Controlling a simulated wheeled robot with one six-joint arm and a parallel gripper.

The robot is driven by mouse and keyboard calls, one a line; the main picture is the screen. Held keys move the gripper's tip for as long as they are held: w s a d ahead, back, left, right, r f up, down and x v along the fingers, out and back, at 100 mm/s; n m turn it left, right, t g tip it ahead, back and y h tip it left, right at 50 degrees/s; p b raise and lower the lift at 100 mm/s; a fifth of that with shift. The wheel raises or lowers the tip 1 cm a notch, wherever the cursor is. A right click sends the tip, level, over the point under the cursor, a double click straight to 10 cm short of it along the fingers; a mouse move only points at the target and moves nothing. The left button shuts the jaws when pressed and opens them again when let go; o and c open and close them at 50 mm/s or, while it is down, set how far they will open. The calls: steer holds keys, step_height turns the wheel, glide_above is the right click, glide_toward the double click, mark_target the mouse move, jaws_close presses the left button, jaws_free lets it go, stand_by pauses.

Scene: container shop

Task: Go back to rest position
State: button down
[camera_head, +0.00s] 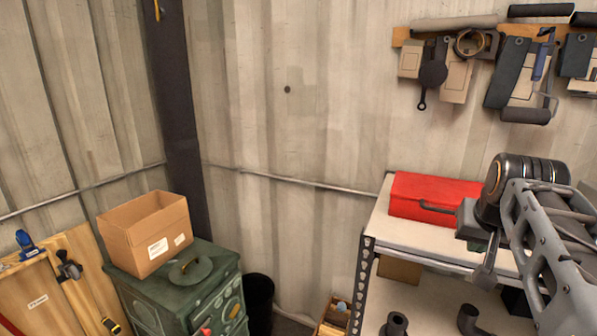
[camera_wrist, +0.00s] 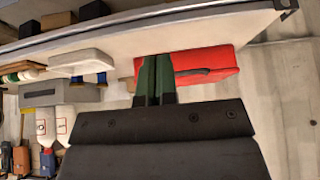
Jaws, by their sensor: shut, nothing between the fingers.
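My gripper (camera_wrist: 155,72) shows in the wrist view, its two dark green fingers pressed together with nothing between them. In that view the fingers overlap the left part of the red toolbox (camera_wrist: 208,64); I cannot tell how far apart they are in depth. In the head view my grey and black arm reaches in from the right edge, over the right part of the shelf. The red toolbox (camera_head: 418,190) sits on the shelf's top, left of my arm. My fingertips are mostly hidden behind the arm there.
The metal shelf unit (camera_head: 384,228) stands below my arm. Tools hang from a wooden rail (camera_head: 402,37) on the wall above. An open cardboard box (camera_head: 135,247) sits on a green stove (camera_head: 172,292) at left. A dark bin (camera_head: 259,298) stands beside it. The wall between is bare.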

steer(key=s+a+f+n+y, duration=0.1)
steer(key=s+a+f+n, duration=0.1)
steer(key=s+a+f, duration=0.2)
steer(key=s+a+f+n+g+y, duration=0.1)
steer(key=s+a+f+n, duration=0.2)
steer(key=a+f, duration=0.8)
steer(key=shift+s+a+f+g+y, duration=0.15)
steer(key=shift+s+f+g+y, duration=0.3)
steer(key=shift+f, duration=1.75)
steer(key=shift+s, duration=0.1)
